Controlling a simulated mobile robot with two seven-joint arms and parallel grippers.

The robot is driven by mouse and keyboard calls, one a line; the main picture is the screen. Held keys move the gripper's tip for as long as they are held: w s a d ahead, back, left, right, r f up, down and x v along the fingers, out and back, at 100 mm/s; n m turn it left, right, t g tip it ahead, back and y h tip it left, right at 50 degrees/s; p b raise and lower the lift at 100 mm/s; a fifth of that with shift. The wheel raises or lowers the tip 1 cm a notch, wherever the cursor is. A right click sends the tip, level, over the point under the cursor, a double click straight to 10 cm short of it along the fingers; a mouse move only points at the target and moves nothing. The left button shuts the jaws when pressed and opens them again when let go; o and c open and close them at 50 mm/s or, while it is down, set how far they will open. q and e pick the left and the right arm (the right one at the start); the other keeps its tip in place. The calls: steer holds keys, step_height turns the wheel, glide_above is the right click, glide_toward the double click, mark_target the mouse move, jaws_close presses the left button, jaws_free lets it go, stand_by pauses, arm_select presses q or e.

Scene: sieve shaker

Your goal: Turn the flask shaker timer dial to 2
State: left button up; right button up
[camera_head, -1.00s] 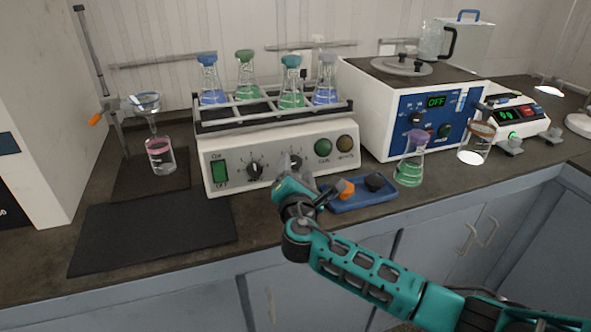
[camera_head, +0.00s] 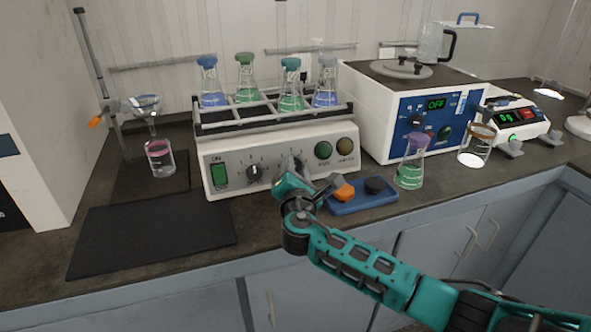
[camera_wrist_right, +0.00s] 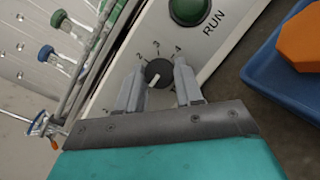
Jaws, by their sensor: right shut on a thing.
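The flask shaker (camera_head: 225,155) is a white box with a front panel, in the middle of the head view. Its right-hand dial, which I take for the timer dial (camera_wrist_right: 159,71), is dark with a white pointer mark. In the right wrist view it sits between the fingers of my right gripper (camera_wrist_right: 157,74), which is shut on it. The numbers 2, 3 and 4 show around it. In the head view my right gripper (camera_head: 291,166) is at the panel and hides most of this dial. My left gripper is not in view.
Left of the gripper is another dial (camera_head: 254,173) and a green ON switch (camera_head: 219,175). The RUN button (camera_head: 323,150) is to the right. Flasks stand in the rack on top. A blue tray (camera_head: 350,207) with an orange piece lies just right of the gripper.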

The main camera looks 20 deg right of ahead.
steer(key=shift+c, duration=0.9)
